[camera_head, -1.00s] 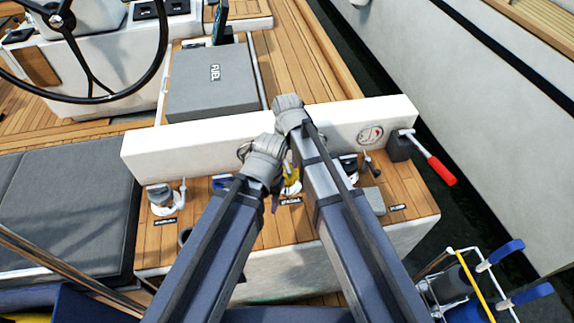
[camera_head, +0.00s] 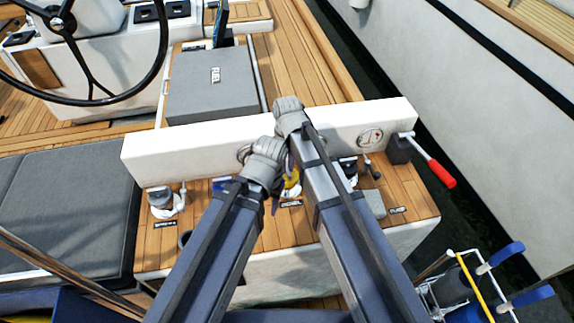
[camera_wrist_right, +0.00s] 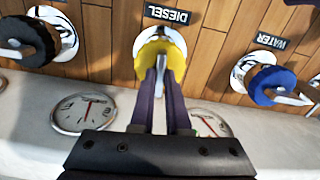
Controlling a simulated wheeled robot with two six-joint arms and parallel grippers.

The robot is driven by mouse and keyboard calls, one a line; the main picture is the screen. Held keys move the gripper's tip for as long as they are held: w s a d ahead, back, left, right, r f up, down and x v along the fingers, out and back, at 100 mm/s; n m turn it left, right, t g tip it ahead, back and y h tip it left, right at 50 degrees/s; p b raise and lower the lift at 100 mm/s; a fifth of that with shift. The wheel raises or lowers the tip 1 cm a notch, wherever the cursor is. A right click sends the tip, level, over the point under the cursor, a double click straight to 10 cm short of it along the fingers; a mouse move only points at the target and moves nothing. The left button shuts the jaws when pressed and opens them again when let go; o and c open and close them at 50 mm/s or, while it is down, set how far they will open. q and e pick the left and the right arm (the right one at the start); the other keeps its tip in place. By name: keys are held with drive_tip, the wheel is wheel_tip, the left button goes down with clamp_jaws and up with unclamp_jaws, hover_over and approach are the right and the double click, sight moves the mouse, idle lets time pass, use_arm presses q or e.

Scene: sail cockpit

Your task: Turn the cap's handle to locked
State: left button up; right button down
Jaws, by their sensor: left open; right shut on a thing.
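The yellow cap (camera_wrist_right: 150,72) sits in a white deck ring below the DIESEL label (camera_wrist_right: 167,14) in the right wrist view. My right gripper (camera_wrist_right: 161,66) is shut at the middle of this cap, on its handle; the fingers hide most of the handle. I cannot read a locked mark. In the head view the yellow cap (camera_head: 291,186) shows only partly between my arms. My left gripper (camera_head: 272,195) is open, close to the left of the cap, its fingers mostly hidden by its own wrist.
A blue cap (camera_wrist_right: 272,84) by the WATER label and a black cap (camera_wrist_right: 30,40) flank the yellow one. A white panel (camera_head: 190,150) with gauges stands behind. A red-handled lever (camera_head: 441,171) is at right. A grey FUEL box (camera_head: 212,85) lies beyond the panel.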

drive_tip(key=shift+m, duration=0.3)
drive_tip(key=m, duration=0.3)
drive_tip(key=shift+m, duration=0.4)
drive_tip(key=m, duration=0.4)
drive_tip(key=shift+s+m, duration=0.1)
drive_tip(key=shift+m, duration=0.2)
drive_tip(key=m, duration=0.8)
drive_tip(key=shift+m, duration=0.6)
drive_tip(key=c, duration=0.9)
unclamp_jaws()
